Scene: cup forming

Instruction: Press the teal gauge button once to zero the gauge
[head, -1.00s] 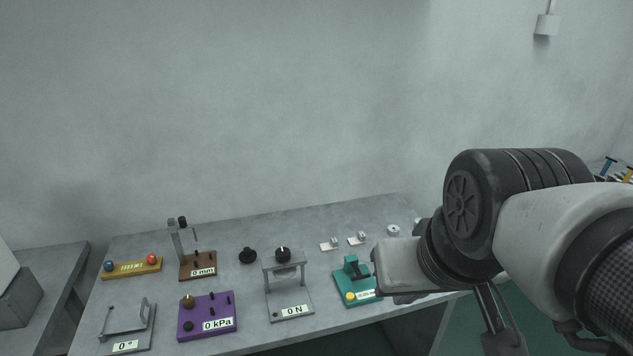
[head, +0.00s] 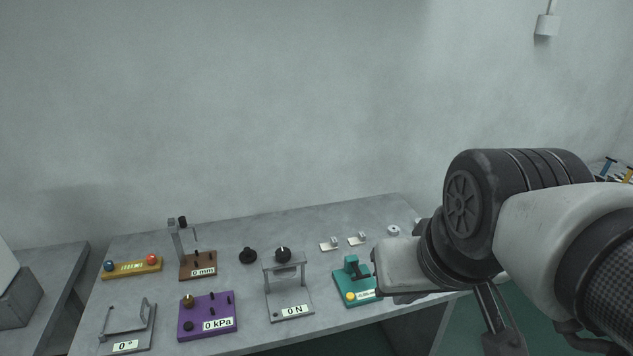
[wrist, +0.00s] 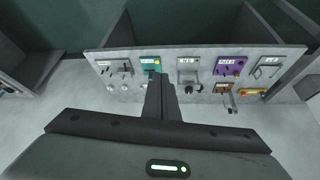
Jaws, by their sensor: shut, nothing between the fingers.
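The teal gauge (head: 341,286) sits at the right part of the bench in the head view. It has a teal upright with a dark part, a yellow round button (head: 350,296) at its front left, and a small white display that is too small to read for certain. In the wrist view the teal gauge (wrist: 149,66) shows just beyond the fingertips, which partly cover it. My gripper (wrist: 159,80) is shut and empty, pointing toward the teal gauge. The height between fingertips and gauge cannot be told. In the head view my wrist hides the gauge's right side.
Left of the teal gauge stands a grey force gauge (head: 302,302) reading 0 N, then a purple gauge (head: 205,312) reading 0 kPa. A brown gauge (head: 190,271) reads 0 mm. Small metal pieces (head: 357,239) lie behind. The bench (head: 230,262) is clear between them.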

